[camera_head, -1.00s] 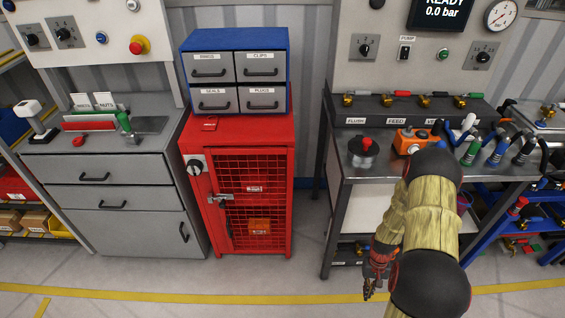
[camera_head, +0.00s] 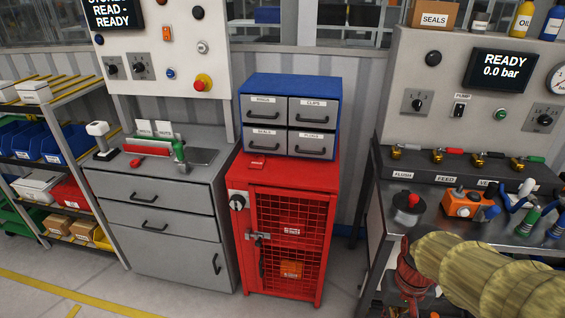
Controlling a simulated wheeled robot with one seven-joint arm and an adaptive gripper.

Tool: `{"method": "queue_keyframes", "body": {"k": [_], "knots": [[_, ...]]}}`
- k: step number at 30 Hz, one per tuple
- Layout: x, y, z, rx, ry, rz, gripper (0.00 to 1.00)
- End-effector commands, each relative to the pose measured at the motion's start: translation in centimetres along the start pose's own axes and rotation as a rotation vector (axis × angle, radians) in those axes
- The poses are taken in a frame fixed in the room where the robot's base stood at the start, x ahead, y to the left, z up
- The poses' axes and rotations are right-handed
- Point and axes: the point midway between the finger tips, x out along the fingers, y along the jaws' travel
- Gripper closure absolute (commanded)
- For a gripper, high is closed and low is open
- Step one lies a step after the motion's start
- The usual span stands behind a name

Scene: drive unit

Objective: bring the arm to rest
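My arm (camera_head: 490,275), in a yellowish sleeve, reaches in from the lower right in front of the right workbench. My gripper (camera_head: 408,292) shows only in part as a red and dark shape at the arm's end, near the bench's left leg. Its fingertips are cut off or hidden, so I cannot tell whether it is open or shut or holds anything. It appears apart from the red cabinet (camera_head: 322,205).
A blue drawer unit (camera_head: 290,85) tops the red cabinet. A grey drawer cabinet (camera_head: 165,225) stands left. The floor in front (camera_head: 150,300) is clear.

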Motion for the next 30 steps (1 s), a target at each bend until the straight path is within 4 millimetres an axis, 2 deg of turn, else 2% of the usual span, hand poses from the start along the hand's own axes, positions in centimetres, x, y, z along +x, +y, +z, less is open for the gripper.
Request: {"method": "queue_keyframes", "body": {"k": [1,3,12,15,19,30], "knots": [[-1.7,-0.8,0.6,-0.021,0.047,-0.003,1.00],[-3.5,-1.6,1.4,-0.046,0.107,-0.008,1.00],[-11.5,-4.8,3.6,-0.159,0.389,-0.042,1.00],[-13.5,-5.5,4.0,-0.189,0.455,-0.054,1.00],[-14.7,-6.3,4.4,-0.220,0.493,-0.066,1.00],[-14.6,-6.6,4.4,-0.229,0.489,-0.068,1.00]]}}
